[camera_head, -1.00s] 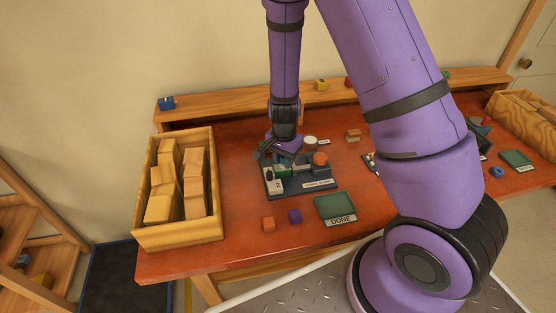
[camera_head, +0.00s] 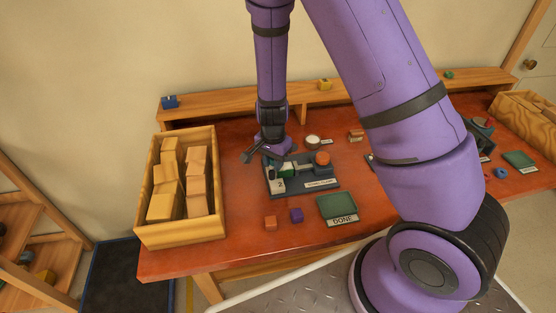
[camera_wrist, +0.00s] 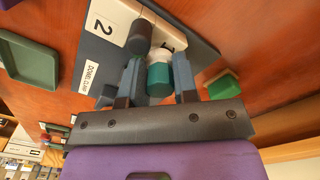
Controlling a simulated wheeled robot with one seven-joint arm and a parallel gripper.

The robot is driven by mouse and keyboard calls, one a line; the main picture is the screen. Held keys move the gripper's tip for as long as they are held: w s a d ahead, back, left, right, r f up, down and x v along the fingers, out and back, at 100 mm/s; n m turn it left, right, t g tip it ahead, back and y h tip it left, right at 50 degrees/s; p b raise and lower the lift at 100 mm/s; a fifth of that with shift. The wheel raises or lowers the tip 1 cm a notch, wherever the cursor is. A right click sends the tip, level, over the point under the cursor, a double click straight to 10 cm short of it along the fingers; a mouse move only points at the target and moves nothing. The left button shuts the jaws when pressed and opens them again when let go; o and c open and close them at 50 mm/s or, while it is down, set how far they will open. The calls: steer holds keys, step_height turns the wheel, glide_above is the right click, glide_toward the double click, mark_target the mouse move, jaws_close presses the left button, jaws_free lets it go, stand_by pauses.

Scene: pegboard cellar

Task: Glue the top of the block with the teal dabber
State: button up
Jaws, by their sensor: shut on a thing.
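The teal dabber (camera_wrist: 158,80) is between the fingers of my gripper (camera_wrist: 157,85) in the wrist view, with a pale section beyond its teal part. In the head view my gripper (camera_head: 266,152) is low over the left back of the clamp fixture and partly hides it. The grey-blue fixture base (camera_wrist: 185,20) carries a "2" plate (camera_wrist: 101,27), a dowel clamp label (camera_wrist: 89,78), a dark cylinder (camera_wrist: 140,37) and cream pieces. A cream piece (camera_wrist: 168,37) lies just past the dabber. I cannot tell whether they touch, or which piece is the block.
A wooden crate of blocks (camera_head: 218,185) stands left. A green block (camera_wrist: 222,87) is beside the fixture.

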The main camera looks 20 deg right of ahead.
steer(key=shift+a, duration=0.1)
steer(key=shift+r, duration=3)
steer(key=shift+r, duration=1.5)
steer(key=shift+f, duration=0.1)
